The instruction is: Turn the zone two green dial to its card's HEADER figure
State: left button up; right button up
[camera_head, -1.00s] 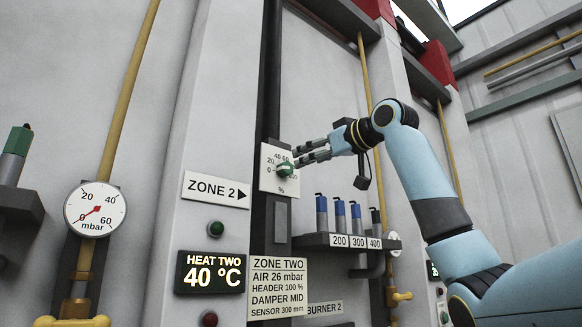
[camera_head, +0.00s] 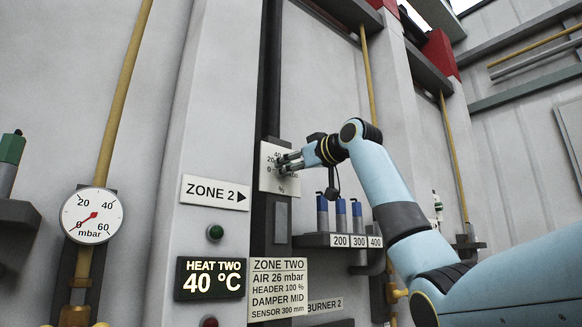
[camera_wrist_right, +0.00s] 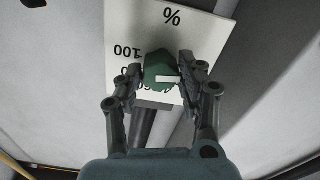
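The green dial (camera_wrist_right: 158,68) sits on a white scale plate (camera_wrist_right: 120,28) marked in %, upside down in the right wrist view. Its white pointer bar points right there, away from the 100 mark. My right gripper (camera_wrist_right: 160,72) has its two fingers spread on either side of the dial; firm contact cannot be made out. In the head view the right gripper (camera_head: 282,162) covers the dial in front of the plate (camera_head: 268,180). The zone two card (camera_head: 278,290) reads HEADER 100 %. My left gripper is not in view.
A ZONE 2 arrow sign (camera_head: 215,193), a green lamp (camera_head: 215,232) and a HEAT TWO display (camera_head: 210,278) reading 40 °C are on the pillar. A rack (camera_head: 340,240) with blue-topped pieces stands right of and below the gripper. A mbar gauge (camera_head: 92,215) is at left.

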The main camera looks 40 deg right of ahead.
jog(key=c, duration=0.6)
